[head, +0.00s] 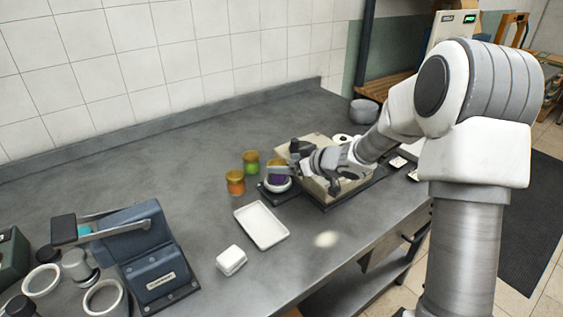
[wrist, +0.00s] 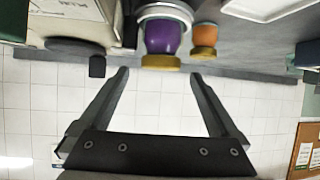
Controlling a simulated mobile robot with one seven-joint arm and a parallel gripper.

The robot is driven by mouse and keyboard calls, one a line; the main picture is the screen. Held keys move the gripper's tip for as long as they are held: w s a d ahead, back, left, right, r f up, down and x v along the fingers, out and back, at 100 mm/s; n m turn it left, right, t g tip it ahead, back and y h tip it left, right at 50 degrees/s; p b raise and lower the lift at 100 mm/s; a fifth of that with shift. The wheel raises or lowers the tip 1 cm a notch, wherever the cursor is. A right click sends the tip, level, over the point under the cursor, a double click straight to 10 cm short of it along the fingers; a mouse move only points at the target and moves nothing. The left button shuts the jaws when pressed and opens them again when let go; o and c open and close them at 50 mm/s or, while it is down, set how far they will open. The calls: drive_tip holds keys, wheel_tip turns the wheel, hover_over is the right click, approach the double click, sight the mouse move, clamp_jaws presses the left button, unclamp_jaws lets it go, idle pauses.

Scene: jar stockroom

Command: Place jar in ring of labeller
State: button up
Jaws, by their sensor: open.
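A purple jar (wrist: 163,38) with a gold lid stands in a white ring (wrist: 166,10) in the wrist view. In the head view the purple jar (head: 278,179) sits in the ring (head: 277,188), beside the beige machine (head: 326,192) that looks like the labeller; my gripper partly covers it. My gripper (wrist: 160,75) is open and empty. Its fingertips are apart from the jar, on its lid side, with clear space between them. In the head view my gripper (head: 287,168) is right by the jar.
An orange jar (head: 235,183) and a green jar (head: 251,162) stand left of the ring. A white tray (head: 262,226) and a small white box (head: 231,260) lie in front. A blue lever machine (head: 150,250) stands at the left. The counter's back left is clear.

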drive_tip(key=s+d+r+m+t+h+p, duration=0.2)
drive_tip(key=s+d+r+m+h, duration=0.3)
drive_tip(key=s+d+r+h, duration=0.75)
drive_tip(key=s+a+r+m+g+y+p, duration=0.1)
drive_tip(key=s+r+g+y, duration=0.1)
drive_tip(key=s, duration=1)
drive_tip(key=s+a+r+m+g+y+p, duration=0.1)
drive_tip(key=s+r+m+g+y+p, duration=0.1)
drive_tip(key=s, duration=1)
drive_tip(key=shift+s+r+g, duration=0.2)
drive_tip(key=shift+r+g, duration=0.5)
drive_tip(key=shift+r, duration=0.05)
